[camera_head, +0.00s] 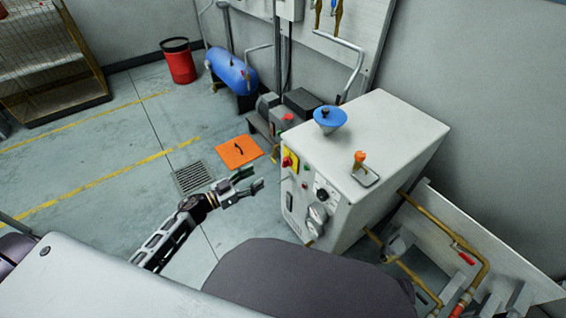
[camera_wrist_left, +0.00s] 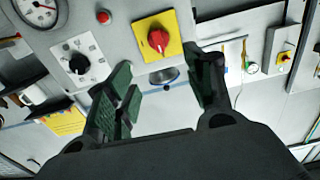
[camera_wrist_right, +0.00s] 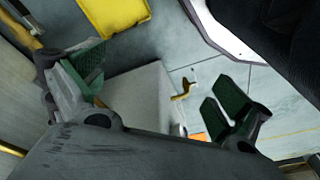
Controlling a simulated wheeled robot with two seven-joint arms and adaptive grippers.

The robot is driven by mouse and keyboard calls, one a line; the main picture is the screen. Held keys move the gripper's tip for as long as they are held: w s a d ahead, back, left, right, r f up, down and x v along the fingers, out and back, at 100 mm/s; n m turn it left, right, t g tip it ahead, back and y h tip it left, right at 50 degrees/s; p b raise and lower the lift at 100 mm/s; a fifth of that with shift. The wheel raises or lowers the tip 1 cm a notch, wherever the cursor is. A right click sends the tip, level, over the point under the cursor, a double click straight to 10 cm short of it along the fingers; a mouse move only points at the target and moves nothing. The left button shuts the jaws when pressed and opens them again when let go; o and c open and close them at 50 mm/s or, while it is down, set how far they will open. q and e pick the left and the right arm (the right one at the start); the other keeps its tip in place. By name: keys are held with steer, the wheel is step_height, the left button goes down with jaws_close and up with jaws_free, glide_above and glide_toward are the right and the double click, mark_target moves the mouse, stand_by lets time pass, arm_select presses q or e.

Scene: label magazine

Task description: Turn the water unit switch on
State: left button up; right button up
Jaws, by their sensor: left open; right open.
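The switch is a red rotary knob on a yellow plate (camera_head: 290,160), on the front of a white cabinet (camera_head: 398,128). In the left wrist view the red knob (camera_wrist_left: 158,40) is large and lies beyond the fingertips, between the two fingers. My left gripper (camera_head: 255,180) is open and empty, a short way in front of the panel and apart from the knob. It also shows in the left wrist view (camera_wrist_left: 168,82). My right gripper (camera_wrist_right: 162,85) is open with nothing between its fingers; it is not visible in the head view.
The panel also bears a black dial (camera_wrist_left: 77,64), a gauge (camera_wrist_left: 38,10) and a small red button (camera_wrist_left: 104,17). A blue funnel-shaped part (camera_head: 330,118) and an orange-topped lever (camera_head: 360,158) stand on the cabinet. Brass pipes (camera_head: 440,230) run at the right. Floor left is mostly clear.

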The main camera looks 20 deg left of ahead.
arm_select(q)
steer(key=b, duration=0.1)
glide_toward(283, 163)
steer(key=shift+x, duration=1.4)
steer(key=b+x, duration=0.1)
steer(key=x, duration=0.3)
steer(key=shift+w, duration=0.1)
steer(key=shift+w+d, duration=0.45)
steer(key=shift+w, duration=0.15)
steer(key=shift+b+x, duration=0.35)
steer(key=shift+x, duration=0.5)
arm_select(e)
steer(key=shift+t, duration=0.4)
steer(key=shift+w+a+r, duration=0.15)
steer(key=shift+r, duration=0.5)
steer(key=shift+w+a+r, duration=0.1)
steer(key=shift+w+r, duration=0.1)
steer(key=shift+r, duration=0.4)
steer(key=shift+w+a+r, duration=0.15)
steer(key=shift+r, duration=0.5)
arm_select(q)
steer(key=c, duration=0.9)
arm_select(e)
steer(key=shift+s+f, duration=0.15)
steer(key=shift+f, duration=0.05)
